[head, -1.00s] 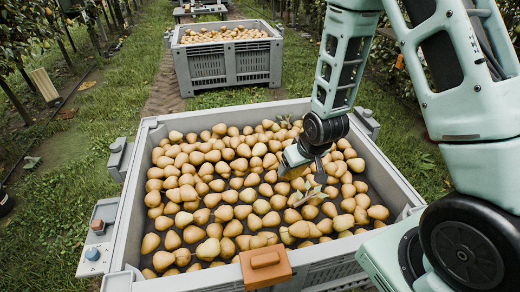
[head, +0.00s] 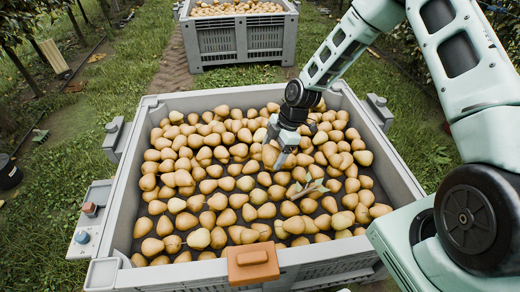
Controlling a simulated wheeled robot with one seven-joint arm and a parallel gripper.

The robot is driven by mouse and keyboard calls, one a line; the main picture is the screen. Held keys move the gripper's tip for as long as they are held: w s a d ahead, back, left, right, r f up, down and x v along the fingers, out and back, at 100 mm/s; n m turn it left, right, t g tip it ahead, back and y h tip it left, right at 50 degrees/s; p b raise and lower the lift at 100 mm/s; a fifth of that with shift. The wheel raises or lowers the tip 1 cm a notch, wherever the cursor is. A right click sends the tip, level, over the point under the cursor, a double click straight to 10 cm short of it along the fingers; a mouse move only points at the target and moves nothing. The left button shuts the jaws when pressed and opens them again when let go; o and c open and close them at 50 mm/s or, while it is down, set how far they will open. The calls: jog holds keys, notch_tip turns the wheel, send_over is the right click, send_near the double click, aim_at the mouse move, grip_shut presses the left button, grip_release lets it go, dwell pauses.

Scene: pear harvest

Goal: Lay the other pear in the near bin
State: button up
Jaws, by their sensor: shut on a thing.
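The near bin (head: 340,264) is a large grey crate filled with many yellow-brown pears in a loose layer, with dark floor showing between some of them. My gripper (head: 276,150) points down over the pears, right of the bin's middle. It is shut on a pear (head: 269,156), which is partly hidden by the fingers. The held pear is low, close to the other pears; I cannot tell whether it touches them.
A twig with leaves (head: 308,188) lies on the pears right of my gripper. A second bin (head: 240,44) of pears stands behind on the grass. An orange block (head: 253,262) sits on the near rim. A panel with red and blue buttons (head: 88,222) is at left.

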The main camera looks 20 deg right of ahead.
aim_at(265, 146)
jog(key=n, duration=0.2)
jog(key=w+a+f+n+g, duration=0.1)
jog(key=n, duration=0.1)
jog(key=w+a+n+g, duration=0.1)
jog(key=n, duration=0.1)
jog(key=shift+a+f+n+h, duration=0.1)
jog(key=shift+f+n+h, duration=0.1)
jog(key=shift+n+h, duration=0.15)
notch_tip(265, 146, down, 10)
jog(key=w+n+g+h+b, duration=0.2)
jog(key=n+b, duration=0.3)
jog(key=n, duration=0.2)
jog(key=shift+a+f+h+b, duration=0.25)
jog(key=shift+a+h+b, duration=0.05)
jog(key=shift+h, duration=0.05)
jog(key=shift+f+n, duration=0.1)
jog(key=shift+n, duration=0.15)
jog(key=shift+f+b, duration=4.05)
jog(key=shift+f, duration=0.6)
jog(key=shift+f+b, duration=1.8)
jog(key=shift+f, duration=0.35)
